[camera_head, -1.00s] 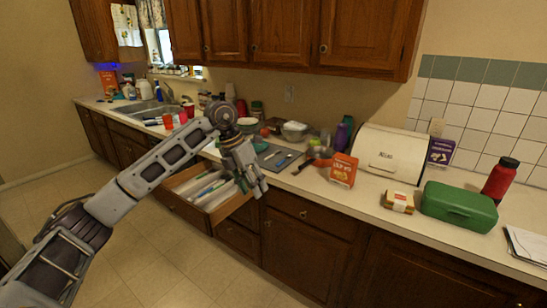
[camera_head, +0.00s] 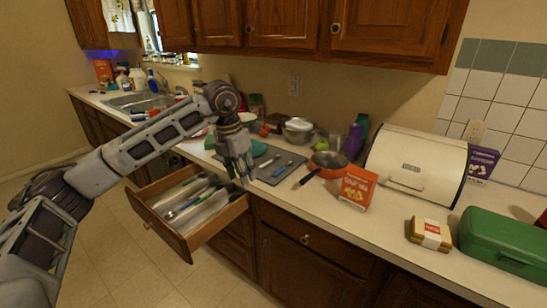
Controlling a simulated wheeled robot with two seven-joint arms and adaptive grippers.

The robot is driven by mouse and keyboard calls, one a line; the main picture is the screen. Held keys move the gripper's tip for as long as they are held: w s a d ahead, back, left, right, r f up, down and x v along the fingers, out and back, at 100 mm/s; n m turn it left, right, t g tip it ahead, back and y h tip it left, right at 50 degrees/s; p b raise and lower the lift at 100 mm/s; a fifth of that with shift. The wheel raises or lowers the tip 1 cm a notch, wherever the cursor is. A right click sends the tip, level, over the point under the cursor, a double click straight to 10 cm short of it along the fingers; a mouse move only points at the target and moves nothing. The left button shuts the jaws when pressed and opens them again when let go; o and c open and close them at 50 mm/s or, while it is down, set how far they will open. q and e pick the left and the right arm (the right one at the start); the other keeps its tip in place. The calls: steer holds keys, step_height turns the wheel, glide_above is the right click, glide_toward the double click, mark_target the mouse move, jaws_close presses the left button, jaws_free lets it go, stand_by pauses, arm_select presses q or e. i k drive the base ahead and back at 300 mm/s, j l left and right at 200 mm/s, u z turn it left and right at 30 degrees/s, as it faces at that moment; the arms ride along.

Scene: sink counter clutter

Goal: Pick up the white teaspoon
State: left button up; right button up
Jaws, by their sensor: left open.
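A dark grey board (camera_head: 297,171) lies on the counter above the open drawer. Two small utensils lie on it: a pale one (camera_head: 269,161) nearer my gripper and another with a bluish-white look (camera_head: 283,168) to its right. The pale one may be the white teaspoon; they are too small to tell for sure. My left gripper (camera_head: 242,177) is open and empty, fingers pointing down, at the board's left end, left of both utensils. It hides part of the board. My right gripper is not in view.
An open drawer (camera_head: 218,219) with several utensils juts out below my left arm. A red pan (camera_head: 328,172), an orange-red box (camera_head: 357,188) and a cream bread box (camera_head: 415,160) stand to the right. Bowls (camera_head: 298,131) and a purple bottle (camera_head: 353,142) crowd the back.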

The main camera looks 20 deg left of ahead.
mark_target(278, 156)
steer(key=i+j, duration=0.1)
steer(key=i, duration=0.95)
